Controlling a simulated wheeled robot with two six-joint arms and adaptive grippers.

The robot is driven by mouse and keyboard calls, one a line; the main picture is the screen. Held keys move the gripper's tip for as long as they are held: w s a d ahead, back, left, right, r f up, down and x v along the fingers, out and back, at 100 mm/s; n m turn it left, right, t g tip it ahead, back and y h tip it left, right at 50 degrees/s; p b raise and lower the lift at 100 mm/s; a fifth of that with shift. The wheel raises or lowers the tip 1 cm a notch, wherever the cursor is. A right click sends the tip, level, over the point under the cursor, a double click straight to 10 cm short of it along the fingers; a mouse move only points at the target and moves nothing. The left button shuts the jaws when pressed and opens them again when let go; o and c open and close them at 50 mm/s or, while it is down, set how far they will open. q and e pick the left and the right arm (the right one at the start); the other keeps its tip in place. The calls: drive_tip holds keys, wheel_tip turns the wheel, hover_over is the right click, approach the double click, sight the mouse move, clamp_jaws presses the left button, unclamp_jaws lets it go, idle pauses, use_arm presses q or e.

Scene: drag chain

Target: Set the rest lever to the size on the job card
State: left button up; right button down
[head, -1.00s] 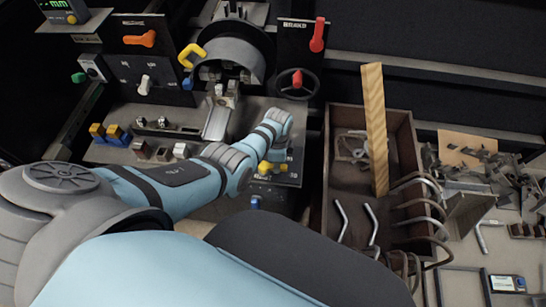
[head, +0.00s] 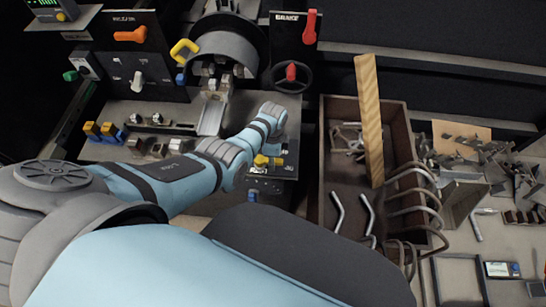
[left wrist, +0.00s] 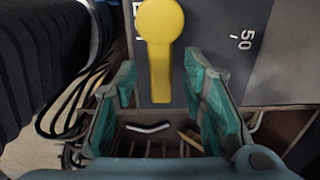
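A yellow lever (head: 265,160) with a round knob stands on a dark plate at the front of the machine. It also shows in the left wrist view (left wrist: 160,50), with the number 50 marked on the plate to its right. My left gripper (left wrist: 160,68) is open, its teal fingers on either side of the lever's lower end in that view. Whether they touch it I cannot tell. In the head view my left arm reaches in from the left, and its fingers are hidden or unclear there. I cannot make out a readable job card. My right gripper is not in view.
A brown wooden tray (head: 408,140) with bent rods and an upright wooden stick (head: 369,120) stands right of the lever. A red-knobbed handwheel (head: 291,76) and an orange lever (head: 130,35) are behind. Scrap metal (head: 490,160) clutters the far right.

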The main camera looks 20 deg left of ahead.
use_arm(q)
wheel_tip(320, 180, up, 12)
idle(0.5)
